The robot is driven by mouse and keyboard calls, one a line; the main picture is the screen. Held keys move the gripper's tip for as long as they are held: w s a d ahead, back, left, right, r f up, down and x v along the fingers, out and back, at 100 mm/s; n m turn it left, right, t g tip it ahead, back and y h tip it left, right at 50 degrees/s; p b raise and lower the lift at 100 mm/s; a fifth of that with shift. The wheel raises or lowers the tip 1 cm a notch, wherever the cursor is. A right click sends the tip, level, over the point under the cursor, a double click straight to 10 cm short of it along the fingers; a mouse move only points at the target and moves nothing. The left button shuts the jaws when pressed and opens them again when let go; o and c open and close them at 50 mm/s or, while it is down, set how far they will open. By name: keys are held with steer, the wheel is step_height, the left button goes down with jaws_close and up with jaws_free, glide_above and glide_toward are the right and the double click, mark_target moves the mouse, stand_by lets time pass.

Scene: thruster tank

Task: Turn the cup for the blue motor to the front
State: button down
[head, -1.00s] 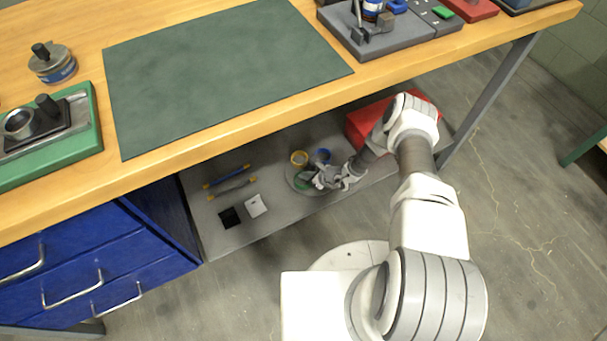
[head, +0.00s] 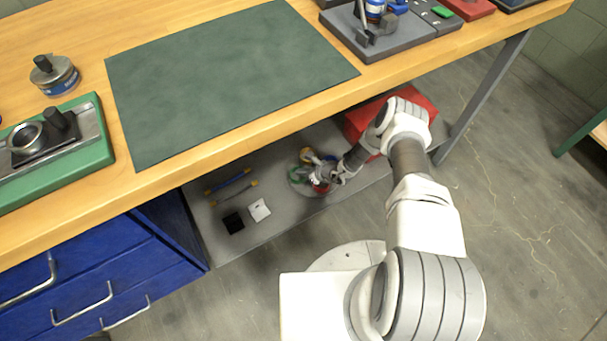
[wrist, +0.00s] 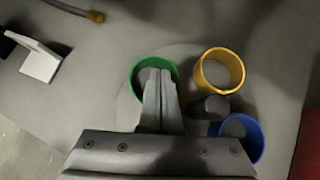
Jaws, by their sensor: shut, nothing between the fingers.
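A round turntable (wrist: 122,108) with coloured cups lies on the low grey shelf. In the wrist view the green cup (wrist: 134,75) is behind my fingertips, the yellow cup (wrist: 220,88) is right of it, and the blue cup (wrist: 257,140) is at lower right. A dark knob (wrist: 212,108) stands between them. In the head view the yellow cup (head: 306,154) is at the back and the green cup (head: 295,175) at the left; a red cup (head: 320,188) shows at the front. My gripper (wrist: 160,72) is shut and empty, overlapping the green cup; I cannot tell whether it touches it.
The bench top (head: 240,128) overhangs the shelf. A red box (head: 355,125) stands right of the turntable near my arm.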

mark_target(300, 164)
steer(key=shift+w+a, duration=0.2)
steer(key=shift+w, duration=0.65)
steer(key=shift+w+b, duration=0.4)
steer(key=shift+w, duration=0.4)
steer(key=shift+d+r, duration=0.1)
steer(key=shift+r, duration=0.05)
